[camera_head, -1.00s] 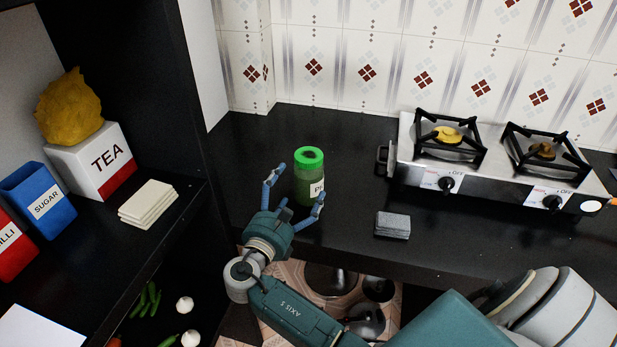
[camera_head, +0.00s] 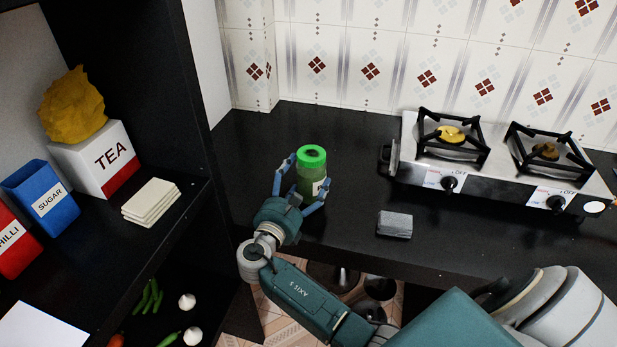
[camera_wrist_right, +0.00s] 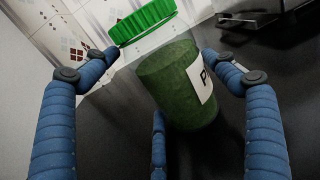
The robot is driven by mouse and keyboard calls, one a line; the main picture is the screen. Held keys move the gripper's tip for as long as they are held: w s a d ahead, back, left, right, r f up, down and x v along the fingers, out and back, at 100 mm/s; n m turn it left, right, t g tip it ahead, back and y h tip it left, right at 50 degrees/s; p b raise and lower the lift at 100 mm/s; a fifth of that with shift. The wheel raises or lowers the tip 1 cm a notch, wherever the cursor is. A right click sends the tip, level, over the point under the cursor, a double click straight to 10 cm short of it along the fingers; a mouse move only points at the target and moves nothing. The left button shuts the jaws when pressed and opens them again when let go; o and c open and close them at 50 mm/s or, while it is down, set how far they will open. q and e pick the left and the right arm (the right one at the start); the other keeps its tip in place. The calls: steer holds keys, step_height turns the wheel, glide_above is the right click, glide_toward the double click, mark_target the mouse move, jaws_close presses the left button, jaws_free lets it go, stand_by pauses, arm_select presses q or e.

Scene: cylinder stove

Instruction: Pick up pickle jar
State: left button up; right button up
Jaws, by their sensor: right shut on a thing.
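The pickle jar (camera_head: 311,176) is a green jar with a bright green lid and a white label. It stands upright on the black counter, left of the stove. My right gripper (camera_head: 303,182) is shut on the jar, with blue fingers on both sides of it. In the right wrist view the jar body (camera_wrist_right: 177,84) lies between the blue fingers, and the green lid (camera_wrist_right: 143,20) shows above it. Part of the jar's lower body is hidden by the fingers in the head view. My left gripper is not in view.
A two-burner stove (camera_head: 470,176) stands to the right on the counter. A grey block (camera_head: 395,225) lies near the counter's front edge. At left, a shelf holds a TEA box (camera_head: 95,160), a blue SUGAR box (camera_head: 42,198) and stacked white slabs (camera_head: 151,203).

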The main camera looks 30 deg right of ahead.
steer(key=shift+r, duration=0.15)
step_height(320, 180, up, 20)
steer(key=p, duration=0.1)
steer(key=shift+p, duration=0.35)
steer(key=o, duration=1)
steer(key=c, duration=0.6)
